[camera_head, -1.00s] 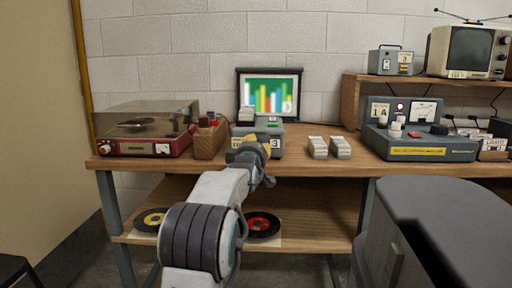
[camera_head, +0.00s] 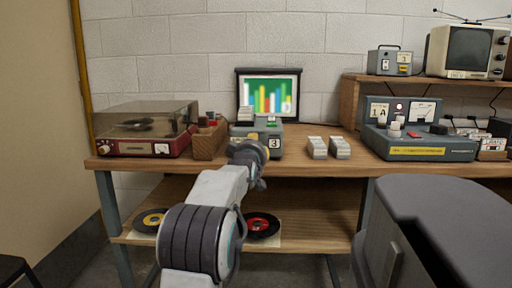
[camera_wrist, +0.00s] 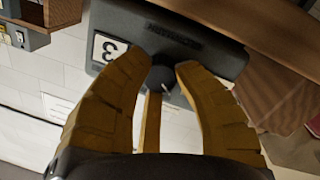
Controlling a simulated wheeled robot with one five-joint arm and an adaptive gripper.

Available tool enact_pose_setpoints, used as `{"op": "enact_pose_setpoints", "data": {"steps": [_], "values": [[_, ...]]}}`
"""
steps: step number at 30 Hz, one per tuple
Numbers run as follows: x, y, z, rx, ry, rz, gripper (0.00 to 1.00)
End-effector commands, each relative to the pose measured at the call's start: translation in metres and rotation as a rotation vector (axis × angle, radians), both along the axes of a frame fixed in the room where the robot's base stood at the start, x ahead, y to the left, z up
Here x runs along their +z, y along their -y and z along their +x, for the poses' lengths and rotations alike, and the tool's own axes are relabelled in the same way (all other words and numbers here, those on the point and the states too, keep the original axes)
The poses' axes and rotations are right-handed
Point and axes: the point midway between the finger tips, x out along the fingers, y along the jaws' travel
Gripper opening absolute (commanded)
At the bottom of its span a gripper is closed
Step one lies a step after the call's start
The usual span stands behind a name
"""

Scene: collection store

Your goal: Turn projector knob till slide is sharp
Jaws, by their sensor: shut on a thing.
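The grey slide projector (camera_head: 270,136) stands on the wooden bench and bears a label "3". It shows upside down in the wrist view (camera_wrist: 215,52). Behind it, the small screen (camera_head: 270,95) shows coloured bars on green; their edges look soft at this size. My gripper (camera_wrist: 161,72) has its yellow fingers closed around the dark round focus knob (camera_wrist: 161,79) on the projector's front. In the head view my wrist hides the knob and most of the fingers.
A record player (camera_head: 145,130) and a wooden box (camera_head: 209,142) stand left of the projector. Two pale slide trays (camera_head: 318,148) lie to its right, then a grey console (camera_head: 418,148). The bench edge lies just below my gripper. Records lie on the lower shelf (camera_head: 310,238).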

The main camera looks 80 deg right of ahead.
Motion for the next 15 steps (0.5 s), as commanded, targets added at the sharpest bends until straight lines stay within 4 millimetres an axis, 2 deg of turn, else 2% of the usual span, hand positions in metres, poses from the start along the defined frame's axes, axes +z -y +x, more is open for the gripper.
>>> {"op": "enact_pose_setpoints", "data": {"steps": [1, 9, 15], "values": [[0.0052, -0.0002, 0.0027, 0.004, -0.001, -0.012, 0.32], [0.0031, -0.0002, 0.0015, 0.002, -0.002, -0.007, 0.56], [0.0021, -0.0001, 0.0009, 0.001, -0.002, -0.005, 0.56]]}}
